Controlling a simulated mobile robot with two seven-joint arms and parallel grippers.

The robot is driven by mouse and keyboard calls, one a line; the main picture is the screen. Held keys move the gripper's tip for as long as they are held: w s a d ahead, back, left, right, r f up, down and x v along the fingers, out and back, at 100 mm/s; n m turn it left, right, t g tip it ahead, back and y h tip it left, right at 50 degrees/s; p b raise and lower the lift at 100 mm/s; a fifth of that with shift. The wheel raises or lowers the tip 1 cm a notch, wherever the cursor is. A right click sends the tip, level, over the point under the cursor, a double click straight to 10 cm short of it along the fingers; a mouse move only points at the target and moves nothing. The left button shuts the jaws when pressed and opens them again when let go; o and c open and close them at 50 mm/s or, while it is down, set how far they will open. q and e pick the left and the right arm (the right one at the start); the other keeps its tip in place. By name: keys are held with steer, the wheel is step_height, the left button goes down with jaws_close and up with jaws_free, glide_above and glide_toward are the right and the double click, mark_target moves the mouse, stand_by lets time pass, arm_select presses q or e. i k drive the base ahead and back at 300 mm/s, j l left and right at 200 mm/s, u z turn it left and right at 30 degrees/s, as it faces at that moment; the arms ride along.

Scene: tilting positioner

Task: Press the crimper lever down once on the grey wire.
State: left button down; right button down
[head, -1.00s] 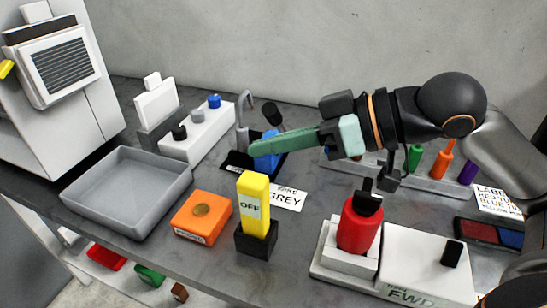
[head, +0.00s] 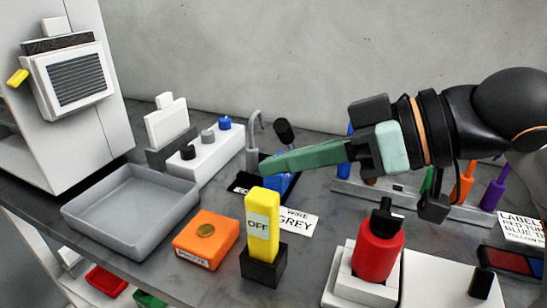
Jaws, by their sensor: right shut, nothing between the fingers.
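The crimper is a blue body (head: 282,184) on a black base (head: 243,183), with a black-knobbed lever (head: 284,132) standing up and tilted behind it. A grey hooked piece (head: 253,150) rises beside it; I cannot tell whether it is the grey wire. A white card (head: 298,222) reading "WIRE GREY" lies in front. My right gripper (head: 264,168) has long green fingers, shut and empty, reaching in from the right. In the picture its fingers cross over the crimper below the knob and hide part of it; I cannot tell whether they touch. My left gripper is out of view.
A yellow OFF switch (head: 262,226) and an orange box (head: 206,240) stand in front. A grey tray (head: 130,213) is at left, a white block with several knobs (head: 207,155) behind.

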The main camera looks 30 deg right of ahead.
mark_target(281, 125)
steer(key=k+j, duration=0.3)
steer(key=k, duration=0.15)
steer(key=k+j, duration=0.35)
steer(key=k, duration=0.1)
